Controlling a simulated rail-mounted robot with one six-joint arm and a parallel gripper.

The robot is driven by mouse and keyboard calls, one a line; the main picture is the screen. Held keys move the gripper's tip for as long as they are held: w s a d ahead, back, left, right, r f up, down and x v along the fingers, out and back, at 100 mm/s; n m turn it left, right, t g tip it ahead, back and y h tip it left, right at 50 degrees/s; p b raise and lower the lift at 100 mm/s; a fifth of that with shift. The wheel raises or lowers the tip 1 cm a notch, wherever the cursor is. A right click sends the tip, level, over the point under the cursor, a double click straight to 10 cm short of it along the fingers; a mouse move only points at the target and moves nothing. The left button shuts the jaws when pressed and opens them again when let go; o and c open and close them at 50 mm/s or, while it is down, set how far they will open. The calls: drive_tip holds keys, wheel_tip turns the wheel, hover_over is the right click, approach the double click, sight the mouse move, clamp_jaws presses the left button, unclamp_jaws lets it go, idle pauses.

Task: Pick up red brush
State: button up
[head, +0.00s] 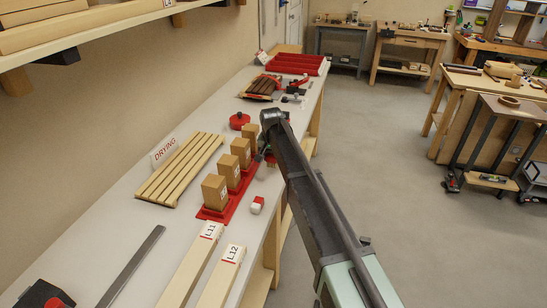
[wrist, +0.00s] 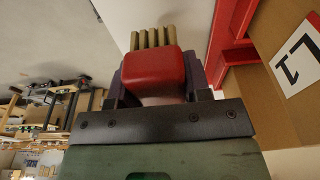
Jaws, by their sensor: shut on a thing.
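The red brush (wrist: 152,72) shows in the wrist view as a rounded red body between the two dark fingers. Several tan strips that look like its bristles stick out beyond the red body. My gripper (wrist: 155,88) is shut on it, with one finger on each side. In the head view the gripper and brush are mostly hidden by my arm, beside the row of wooden blocks near the bench's right edge. I cannot tell whether the brush touches the bench.
A red tray (head: 207,213) holds several upright wooden blocks close by. A slatted drying rack (head: 181,168) lies left of them. A red round pot (head: 239,121) stands farther back, a small red-and-white item (head: 257,205) nearer. Long labelled boards (head: 196,262) lie in front.

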wheel_tip(320, 180, up, 16)
drive_tip(key=p, duration=1.4)
drive_tip(key=shift+r, duration=0.2)
